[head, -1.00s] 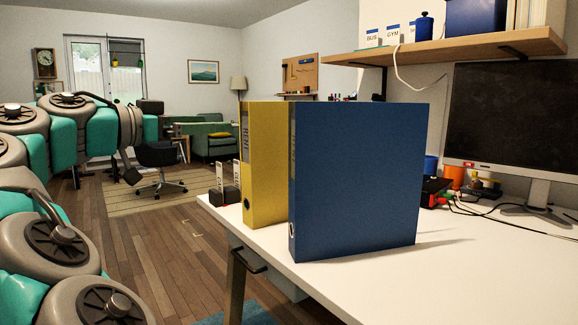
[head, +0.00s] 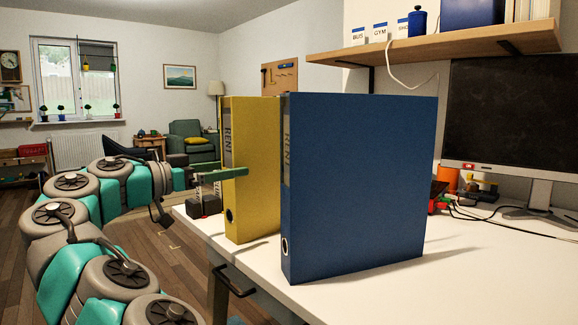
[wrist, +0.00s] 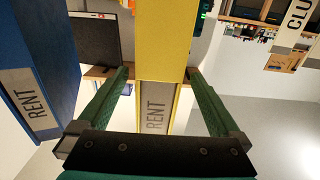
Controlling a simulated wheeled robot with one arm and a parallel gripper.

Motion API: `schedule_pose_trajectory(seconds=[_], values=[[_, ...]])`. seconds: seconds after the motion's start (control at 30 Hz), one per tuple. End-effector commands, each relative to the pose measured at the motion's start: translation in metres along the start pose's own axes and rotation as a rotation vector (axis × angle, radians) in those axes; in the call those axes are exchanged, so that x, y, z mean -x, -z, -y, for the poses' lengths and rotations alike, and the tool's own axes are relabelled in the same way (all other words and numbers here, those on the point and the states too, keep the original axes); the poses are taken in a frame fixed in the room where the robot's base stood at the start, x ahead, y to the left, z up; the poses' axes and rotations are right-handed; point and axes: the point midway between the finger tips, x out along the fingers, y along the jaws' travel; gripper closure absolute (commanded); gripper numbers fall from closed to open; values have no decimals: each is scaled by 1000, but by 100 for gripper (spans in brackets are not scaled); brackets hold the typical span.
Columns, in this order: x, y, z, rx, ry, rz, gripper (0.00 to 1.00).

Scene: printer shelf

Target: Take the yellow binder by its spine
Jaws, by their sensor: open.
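The yellow binder (head: 255,150) stands upright on the white desk, its spine with a RENT label facing my arm. The blue binder (head: 360,180) stands upright nearer the camera and hides much of the yellow one's side. My gripper (head: 232,174) is open at the yellow spine; one green finger shows across the near side of the binder. In the wrist view, my gripper (wrist: 158,72) has a finger on each side of the yellow binder (wrist: 158,40), with space visible beside it. The blue binder (wrist: 38,75) is outside the left finger. Contact is not visible.
The white desk (head: 480,265) has free room at the right front. A monitor (head: 510,120) stands behind, under a wooden shelf (head: 440,48).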

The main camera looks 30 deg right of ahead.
Motion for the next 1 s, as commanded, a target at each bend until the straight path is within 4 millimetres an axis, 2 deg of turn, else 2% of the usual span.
schedule_pose_trajectory(seconds=[0.1, 0.27, 0.57, 0.8, 0.87, 1.0], values=[[-14, 0, -1, 0, -3, 0, 0], [-25, 2, -1, -1, -2, 1, 0], [-65, 3, -2, 1, -4, 1, 0], [-68, 3, -1, 0, 0, 0, 0], [-68, 3, -1, 0, 0, 0, 5], [-68, 3, -1, 0, 0, 0, 20]])
